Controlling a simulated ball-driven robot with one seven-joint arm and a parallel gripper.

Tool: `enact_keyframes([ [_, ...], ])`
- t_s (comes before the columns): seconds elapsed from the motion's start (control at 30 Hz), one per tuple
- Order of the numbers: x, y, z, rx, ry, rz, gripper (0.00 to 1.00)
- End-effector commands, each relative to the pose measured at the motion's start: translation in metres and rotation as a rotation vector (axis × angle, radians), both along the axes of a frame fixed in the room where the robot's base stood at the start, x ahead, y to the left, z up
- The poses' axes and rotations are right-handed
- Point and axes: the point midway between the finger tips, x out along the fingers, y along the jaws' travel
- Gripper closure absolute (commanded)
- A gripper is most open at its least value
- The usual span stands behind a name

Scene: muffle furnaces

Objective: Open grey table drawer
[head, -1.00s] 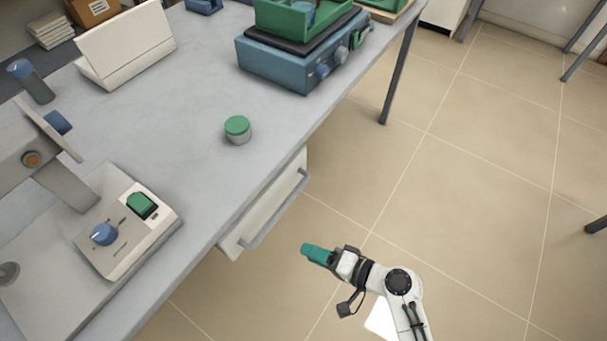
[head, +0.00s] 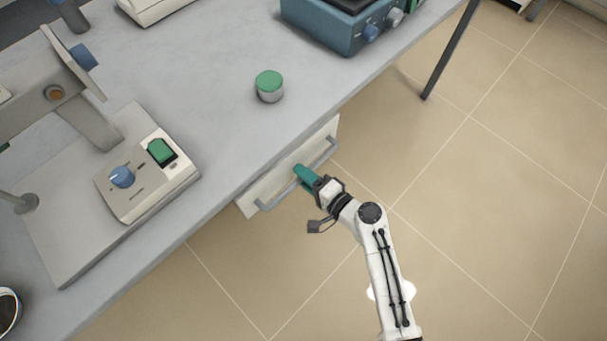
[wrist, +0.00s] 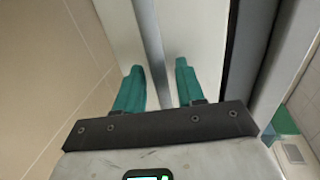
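The grey table (head: 215,70) fills the left and upper part of the head view. Its drawer (head: 262,192) has a pale front under the table edge, with a long grey bar handle (head: 267,206). My gripper (head: 304,175) is at the handle, near the middle of its length. In the wrist view, the two teal fingers (wrist: 158,82) are apart. The handle bar (wrist: 150,40) runs between them, with the pale drawer front (wrist: 195,30) behind. I see gaps between the bar and the fingers. The drawer looks shut or nearly so.
A green-lidded jar (head: 269,87) stands on the table above the drawer. A device with a blue knob and green switch (head: 148,178) is at left, and a blue instrument (head: 335,28) at the top. The tiled floor (head: 480,200) to the right is clear.

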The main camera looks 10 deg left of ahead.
Motion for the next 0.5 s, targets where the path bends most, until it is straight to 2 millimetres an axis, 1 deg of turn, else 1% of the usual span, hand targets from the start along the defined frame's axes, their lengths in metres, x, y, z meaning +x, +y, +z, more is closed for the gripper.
enact_keyframes([
  [0.1, 0.0035, 0.0041, -0.0011, 0.0, 0.0, -0.001, 0.62],
  [0.37, 0.0039, 0.0046, -0.0011, -0.001, -0.001, -0.001, 0.62],
  [0.5, 0.0038, 0.0044, -0.0012, -0.001, -0.001, -0.001, 0.74],
])
